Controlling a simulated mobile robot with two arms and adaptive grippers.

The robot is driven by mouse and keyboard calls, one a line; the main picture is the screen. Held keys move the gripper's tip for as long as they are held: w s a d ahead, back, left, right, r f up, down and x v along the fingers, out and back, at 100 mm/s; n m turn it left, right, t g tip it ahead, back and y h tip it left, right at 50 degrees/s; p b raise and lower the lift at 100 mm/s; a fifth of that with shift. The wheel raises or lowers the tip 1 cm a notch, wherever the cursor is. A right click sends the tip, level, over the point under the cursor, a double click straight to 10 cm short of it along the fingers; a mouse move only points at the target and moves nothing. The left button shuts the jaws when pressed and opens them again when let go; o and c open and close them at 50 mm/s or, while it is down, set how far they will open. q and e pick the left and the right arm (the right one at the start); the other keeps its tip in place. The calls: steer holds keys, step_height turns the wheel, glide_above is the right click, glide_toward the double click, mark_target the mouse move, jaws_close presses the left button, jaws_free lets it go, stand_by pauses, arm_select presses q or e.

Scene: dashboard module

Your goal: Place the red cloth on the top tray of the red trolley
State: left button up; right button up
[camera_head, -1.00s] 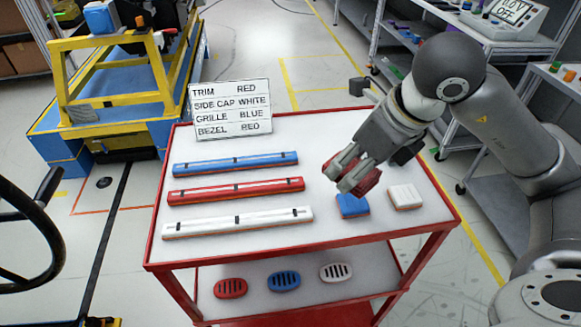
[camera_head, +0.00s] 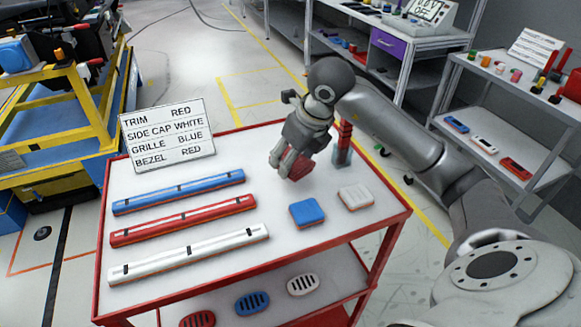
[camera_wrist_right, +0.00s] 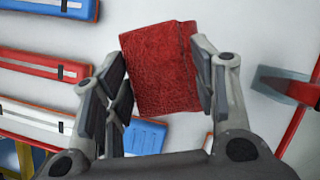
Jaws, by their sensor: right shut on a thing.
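The red cloth (camera_head: 300,171) is between the fingers of my right gripper (camera_head: 287,164), over the top tray (camera_head: 262,170) of the red trolley. In the right wrist view the cloth (camera_wrist_right: 160,70) looks like a textured red rectangle, with a finger of the right gripper (camera_wrist_right: 160,85) on each side. I cannot tell whether the cloth touches the tray. My left gripper is not in view.
Blue (camera_head: 180,191), red (camera_head: 184,220) and white (camera_head: 190,254) bars lie at the tray's left. Blue (camera_head: 306,212) and white (camera_head: 355,196) blocks lie nearer the front. A red-handled item (camera_head: 343,145) stands behind. A sign (camera_head: 167,137) stands at back left.

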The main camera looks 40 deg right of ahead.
steer(key=shift+w+d+f, duration=0.15)
steer(key=shift+w+f, duration=0.25)
steer(key=shift+f, duration=0.1)
steer(key=shift+w+d+f+p, duration=0.15)
steer(key=shift+f+p, duration=0.15)
steer(key=shift+f, duration=1.45)
steer(key=shift+f, duration=0.2)
steer(key=o, duration=0.9)
steer(key=shift+r, duration=0.55)
steer(key=v, duration=1.1)
steer(key=shift+r, duration=0.1)
